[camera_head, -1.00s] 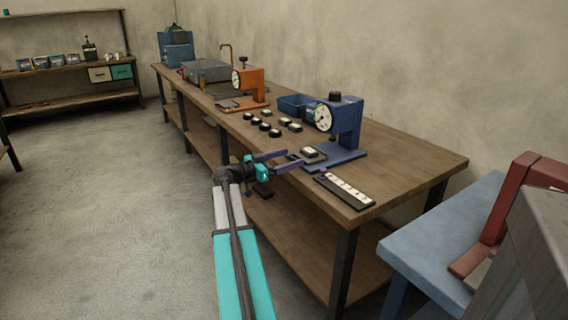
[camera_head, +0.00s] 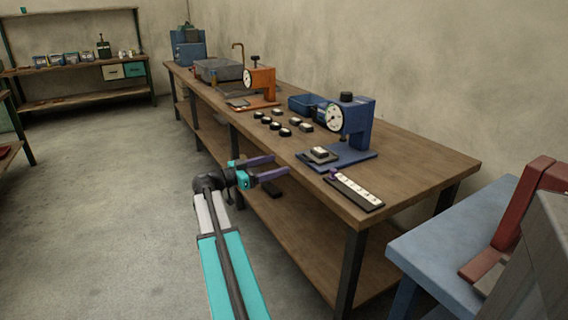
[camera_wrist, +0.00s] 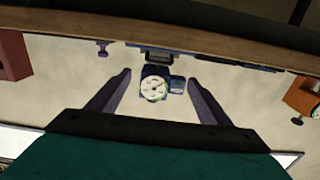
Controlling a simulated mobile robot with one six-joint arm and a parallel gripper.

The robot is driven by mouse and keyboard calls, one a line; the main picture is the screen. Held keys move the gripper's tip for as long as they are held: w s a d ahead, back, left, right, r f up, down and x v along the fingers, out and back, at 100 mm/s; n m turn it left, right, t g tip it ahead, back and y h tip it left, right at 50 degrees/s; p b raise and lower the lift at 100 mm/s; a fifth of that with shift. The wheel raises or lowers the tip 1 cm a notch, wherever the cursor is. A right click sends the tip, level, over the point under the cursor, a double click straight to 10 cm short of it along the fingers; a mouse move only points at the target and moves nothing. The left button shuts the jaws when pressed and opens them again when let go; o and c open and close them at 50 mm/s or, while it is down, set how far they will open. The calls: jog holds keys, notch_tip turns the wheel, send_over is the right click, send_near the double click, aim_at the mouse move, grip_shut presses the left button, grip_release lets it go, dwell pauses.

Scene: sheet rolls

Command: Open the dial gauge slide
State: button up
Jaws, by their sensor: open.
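The blue dial gauge stand (camera_head: 361,125) is upright near the front right of the long wooden bench, with its round white dial (camera_head: 334,119) facing left. A small block (camera_head: 320,154) sits on a dark slide at the stand's base. My gripper (camera_head: 282,167) is open and empty, in front of the bench's front edge and apart from the stand. In the wrist view the dial (camera_wrist: 154,88) shows upside down between my open fingers (camera_wrist: 160,92), some distance beyond them. The slide's details are too small to tell.
A numbered strip (camera_head: 354,191) lies at the bench's front edge. An orange gauge stand (camera_head: 264,84), several small black-and-white pieces (camera_head: 285,132) and a blue bin (camera_head: 303,105) stand farther left. A blue table (camera_head: 435,250) is at the right. The floor at left is clear.

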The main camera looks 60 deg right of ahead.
jog(key=shift+v, duration=1.9)
